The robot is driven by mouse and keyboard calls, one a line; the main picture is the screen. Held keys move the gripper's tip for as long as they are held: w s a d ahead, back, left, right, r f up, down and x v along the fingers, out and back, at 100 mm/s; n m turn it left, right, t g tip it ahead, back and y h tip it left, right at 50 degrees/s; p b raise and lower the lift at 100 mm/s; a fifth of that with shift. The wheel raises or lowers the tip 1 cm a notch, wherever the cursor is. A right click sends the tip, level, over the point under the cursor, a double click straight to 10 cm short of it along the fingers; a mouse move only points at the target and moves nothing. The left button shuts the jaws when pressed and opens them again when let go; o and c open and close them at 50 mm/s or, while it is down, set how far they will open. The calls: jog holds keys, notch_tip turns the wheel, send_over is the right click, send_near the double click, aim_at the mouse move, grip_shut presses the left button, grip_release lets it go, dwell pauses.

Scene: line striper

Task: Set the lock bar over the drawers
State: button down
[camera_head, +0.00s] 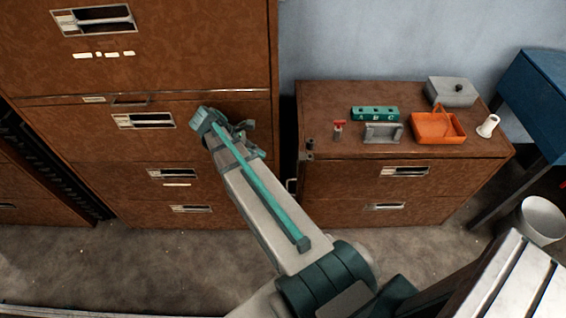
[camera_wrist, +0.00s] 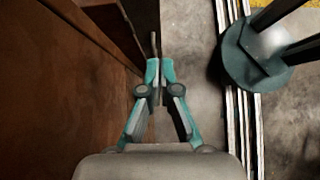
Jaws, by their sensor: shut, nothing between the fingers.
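The tall brown cabinet (camera_head: 90,155) with stacked drawers stands on the left, its drawers shut. The low brown two-drawer cabinet (camera_head: 345,178) stands right of it, also shut. I cannot tell whether either belongs to the lock bar. My gripper (camera_wrist: 156,66) is shut and empty, beside a brown cabinet face (camera_wrist: 75,80). A thin rod shows just beyond its fingertips, and I cannot tell what it is. In the head view my arm hides part of the tall cabinet's front.
On the low cabinet stand a teal block with holes (camera_head: 375,113), a grey handled piece (camera_head: 383,133), a small red-topped item (camera_head: 338,130), an orange basket (camera_head: 437,128), a grey box (camera_head: 451,93) and a white cone (camera_head: 488,126). A white bin (camera_head: 541,219) stands right. Floor (camera_head: 150,260) shows in front.

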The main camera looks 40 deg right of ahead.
jog(key=s+d+r+p+x, duration=0.1)
jog(key=r+p+x, duration=0.1)
jog(key=x, duration=1)
jog(key=shift+s+d+f+p, duration=0.35)
jog(key=shift+d+p, duration=0.1)
jog(key=shift+p, duration=0.25)
